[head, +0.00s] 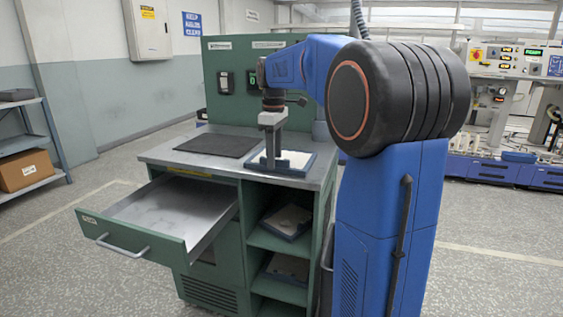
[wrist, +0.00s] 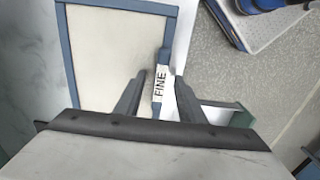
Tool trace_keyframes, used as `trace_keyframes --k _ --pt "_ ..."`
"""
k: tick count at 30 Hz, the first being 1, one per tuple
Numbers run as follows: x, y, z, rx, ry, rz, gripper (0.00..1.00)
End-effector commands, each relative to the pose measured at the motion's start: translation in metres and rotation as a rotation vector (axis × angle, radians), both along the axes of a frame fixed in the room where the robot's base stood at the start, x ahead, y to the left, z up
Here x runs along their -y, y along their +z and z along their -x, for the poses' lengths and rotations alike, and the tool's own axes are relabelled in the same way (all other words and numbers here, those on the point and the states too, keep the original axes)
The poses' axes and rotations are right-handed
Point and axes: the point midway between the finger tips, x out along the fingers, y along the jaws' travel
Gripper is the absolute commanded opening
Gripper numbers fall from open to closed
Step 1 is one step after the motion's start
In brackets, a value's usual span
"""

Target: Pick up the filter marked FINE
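The filter marked FINE (wrist: 110,50) has a blue frame, a pale panel and a white label reading FINE on one edge. In the head view a blue-framed filter (head: 303,160) lies flat on the cabinet's worktop, under my gripper (head: 271,165). In the wrist view my gripper (wrist: 158,100) is open, one finger on each side of the labelled edge. The left finger is over the panel and the right one is outside the frame. I cannot tell whether either finger touches it. The near part of the filter is hidden by my gripper.
A dark mat (head: 217,144) lies on the worktop left of the filter. An empty drawer (head: 160,212) stands pulled out below. Two more framed pieces lie on the open shelves, one on the upper (head: 287,221) and one on the lower (head: 287,269). A green back panel (head: 225,60) rises behind.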

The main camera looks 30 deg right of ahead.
Motion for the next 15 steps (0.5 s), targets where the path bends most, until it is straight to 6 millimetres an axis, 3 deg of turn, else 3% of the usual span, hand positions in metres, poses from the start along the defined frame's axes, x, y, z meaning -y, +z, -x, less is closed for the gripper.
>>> trace_keyframes --k 4,9,15 --pt "0.0000 0.0003 0.0000 0.000 0.000 0.000 0.36" --pt "0.0000 0.0004 -0.0001 0.000 0.000 0.000 0.00" --pt "0.0000 0.0008 -0.0001 0.001 0.000 0.001 0.00"
